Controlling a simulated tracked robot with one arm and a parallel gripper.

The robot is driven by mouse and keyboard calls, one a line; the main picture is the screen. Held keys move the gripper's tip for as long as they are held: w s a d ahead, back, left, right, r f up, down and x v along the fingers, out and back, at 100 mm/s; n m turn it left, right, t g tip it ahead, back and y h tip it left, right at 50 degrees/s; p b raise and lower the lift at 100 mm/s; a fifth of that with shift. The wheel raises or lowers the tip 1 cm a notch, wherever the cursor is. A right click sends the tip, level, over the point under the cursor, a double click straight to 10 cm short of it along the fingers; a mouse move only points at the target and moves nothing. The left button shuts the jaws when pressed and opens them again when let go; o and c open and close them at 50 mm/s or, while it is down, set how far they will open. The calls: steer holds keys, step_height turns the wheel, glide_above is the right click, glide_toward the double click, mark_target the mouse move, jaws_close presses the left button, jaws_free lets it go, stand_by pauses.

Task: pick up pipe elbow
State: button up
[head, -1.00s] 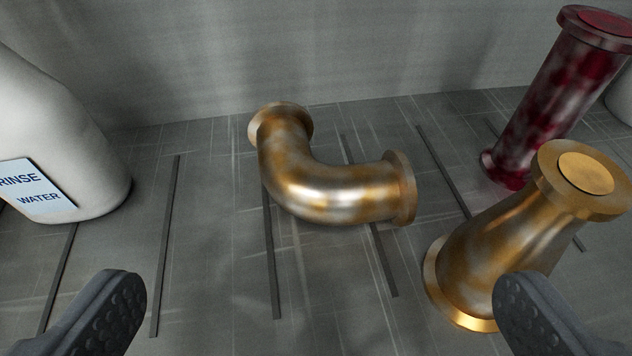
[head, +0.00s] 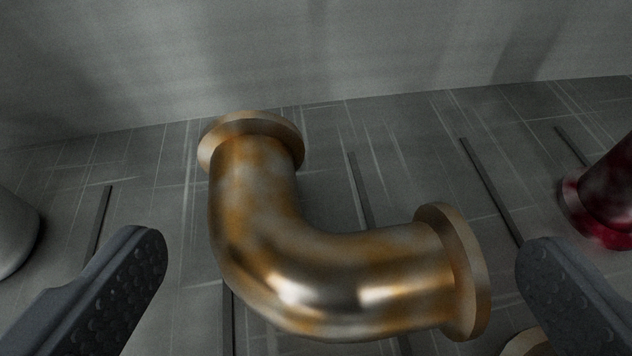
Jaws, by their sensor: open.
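The pipe elbow (head: 300,265) is a bent, rust-and-silver metal tube with a flange at each end. It lies on the grey surface in the middle of the head view, one flange at the upper left and the other at the right. My gripper (head: 340,265) is open, with one dark textured finger on each side of the elbow. The left finger is apart from the elbow in the picture; the right finger is just right of the right flange. I cannot tell how high the fingers are above the surface.
A red mottled pipe piece (head: 612,190) stands at the right edge. A brassy flange rim (head: 527,343) shows at the bottom right, close to the right finger. A pale rounded container (head: 14,235) is cut off at the left edge. A grey wall (head: 300,55) rises behind.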

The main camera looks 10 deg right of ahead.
mark_target(342, 245)
steer(key=shift+x, duration=1.85)
steer(key=shift+s+f, duration=0.1)
steer(key=c, duration=1.3)
